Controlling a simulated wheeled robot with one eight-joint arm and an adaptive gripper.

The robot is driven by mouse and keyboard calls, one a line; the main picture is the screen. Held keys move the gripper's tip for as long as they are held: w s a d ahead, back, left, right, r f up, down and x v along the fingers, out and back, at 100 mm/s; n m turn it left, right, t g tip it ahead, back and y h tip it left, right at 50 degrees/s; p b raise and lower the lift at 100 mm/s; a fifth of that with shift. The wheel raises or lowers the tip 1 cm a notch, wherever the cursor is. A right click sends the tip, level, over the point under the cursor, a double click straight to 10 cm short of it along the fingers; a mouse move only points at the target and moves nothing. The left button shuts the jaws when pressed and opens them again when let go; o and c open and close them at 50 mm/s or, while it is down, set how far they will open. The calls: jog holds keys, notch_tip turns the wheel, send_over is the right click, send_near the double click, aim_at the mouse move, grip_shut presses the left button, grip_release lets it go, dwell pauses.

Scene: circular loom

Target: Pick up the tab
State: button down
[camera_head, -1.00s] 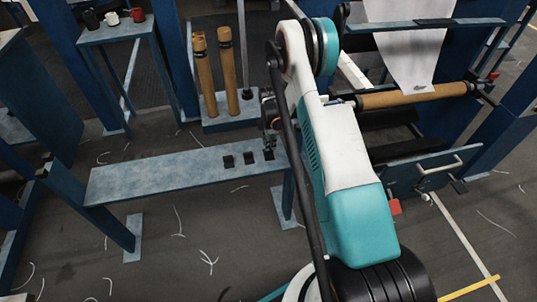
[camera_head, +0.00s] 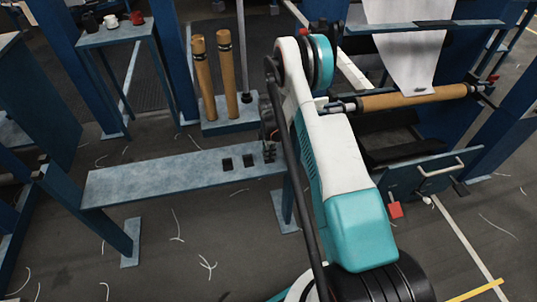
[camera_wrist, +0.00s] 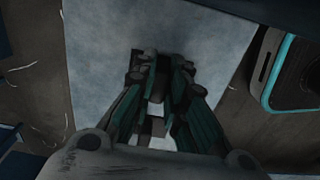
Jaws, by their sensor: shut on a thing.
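Several small dark tabs are set in a row on the pale blue-grey bench (camera_head: 150,180). The left tab (camera_head: 227,164) and the middle tab (camera_head: 248,160) stand free near the bench's right end. My gripper (camera_head: 269,150) is down at the rightmost spot of the row, partly hidden by my arm. In the wrist view my gripper (camera_wrist: 161,66) points at the bench top (camera_wrist: 95,40), with its fingers close around a small dark tab (camera_wrist: 160,62). The tab is mostly hidden between the fingertips. I cannot tell whether it still touches the bench.
Two brown rolls (camera_head: 205,75) stand on a base behind the bench. A small table (camera_head: 110,35) with cups is at the back left. The loom frame with a brown roller (camera_head: 415,97) and a panel with a handle (camera_head: 430,175) are at the right.

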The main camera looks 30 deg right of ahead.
notch_tip(320, 180, up, 20)
jog(key=p, duration=0.7)
jog(key=shift+a, duration=0.1)
